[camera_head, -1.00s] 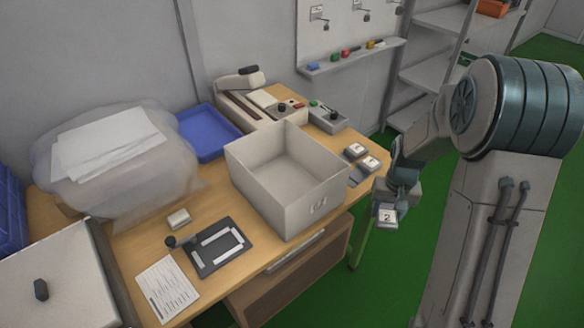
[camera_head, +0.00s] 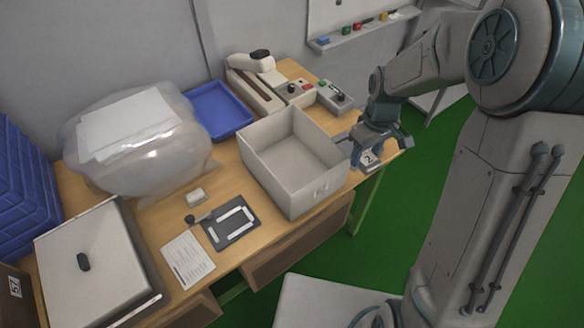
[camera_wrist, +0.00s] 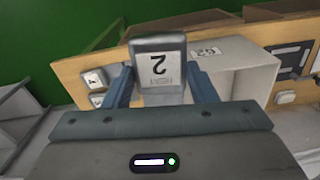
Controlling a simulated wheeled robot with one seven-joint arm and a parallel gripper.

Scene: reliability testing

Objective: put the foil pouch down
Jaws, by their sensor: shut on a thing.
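The foil pouch (camera_head: 368,159) is a small grey packet with a white label marked 2. It is held between the two fingers of my gripper (camera_head: 365,150), at the right end of the wooden table. In the wrist view the pouch (camera_wrist: 160,62) sits upright between the fingers of my gripper (camera_wrist: 160,85), its label upside down. Two similar labelled packets (camera_wrist: 95,79) lie on the table at left in the wrist view; in the head view my gripper hides them. I cannot tell whether the held pouch touches the table.
An open, empty grey box (camera_head: 290,165) stands just left of my gripper. A control box (camera_head: 335,96) and a sealing machine (camera_head: 258,85) stand behind. A blue tray (camera_head: 220,110), a large clear bag (camera_head: 140,145) and a black plate (camera_head: 232,222) are further left. Green floor lies right.

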